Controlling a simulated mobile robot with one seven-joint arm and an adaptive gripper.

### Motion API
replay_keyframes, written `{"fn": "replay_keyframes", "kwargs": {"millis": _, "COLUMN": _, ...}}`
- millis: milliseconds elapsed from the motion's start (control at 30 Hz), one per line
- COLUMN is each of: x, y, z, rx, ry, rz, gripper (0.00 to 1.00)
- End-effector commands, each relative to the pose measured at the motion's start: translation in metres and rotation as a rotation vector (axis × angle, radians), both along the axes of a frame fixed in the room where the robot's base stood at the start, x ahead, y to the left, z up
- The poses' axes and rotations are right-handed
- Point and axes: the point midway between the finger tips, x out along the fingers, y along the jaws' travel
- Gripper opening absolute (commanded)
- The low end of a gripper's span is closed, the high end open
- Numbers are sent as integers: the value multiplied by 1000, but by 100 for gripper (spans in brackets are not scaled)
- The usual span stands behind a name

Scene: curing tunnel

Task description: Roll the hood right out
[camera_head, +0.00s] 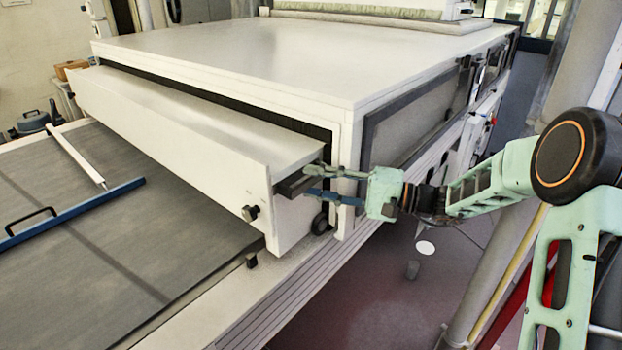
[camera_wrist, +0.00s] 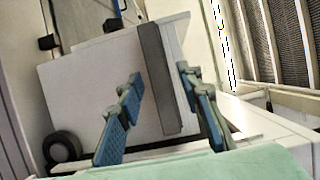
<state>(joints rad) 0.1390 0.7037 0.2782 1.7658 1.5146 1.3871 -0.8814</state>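The hood (camera_head: 200,125) is a long white cover standing part-way out of the tunnel's front opening, above the grey bed. Its end panel (camera_wrist: 90,85) fills much of the wrist view. A dark grey bar handle (camera_head: 293,186) is fixed on that end panel; it also shows in the wrist view (camera_wrist: 161,85). My gripper (camera_head: 310,181) is at the hood's right end. Its two blue-padded fingers (camera_wrist: 160,76) stand on either side of the bar, with a visible gap on both sides, so it is open around the bar. A small black wheel (camera_head: 319,223) shows low on the end panel.
The white tunnel housing (camera_head: 260,55) stands behind the hood. The grey bed (camera_head: 100,245) in front carries a blue bar with a black handle (camera_head: 70,215) and a white rod (camera_head: 77,157). A grey column (camera_head: 530,190) stands at the right near my arm.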

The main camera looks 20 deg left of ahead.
Motion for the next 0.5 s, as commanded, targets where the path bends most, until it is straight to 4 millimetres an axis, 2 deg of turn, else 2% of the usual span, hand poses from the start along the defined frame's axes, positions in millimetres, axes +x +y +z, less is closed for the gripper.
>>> {"fn": "replay_keyframes", "kwargs": {"millis": 200, "x": 0, "y": 15, "z": 0, "rx": -1, "ry": 0, "rz": 0, "gripper": 33}}
{"fn": "replay_keyframes", "kwargs": {"millis": 467, "x": 0, "y": 16, "z": -1, "rx": -1, "ry": 0, "rz": -1, "gripper": 33}}
{"fn": "replay_keyframes", "kwargs": {"millis": 500, "x": 0, "y": 16, "z": -1, "rx": -1, "ry": 0, "rz": -1, "gripper": 29}}
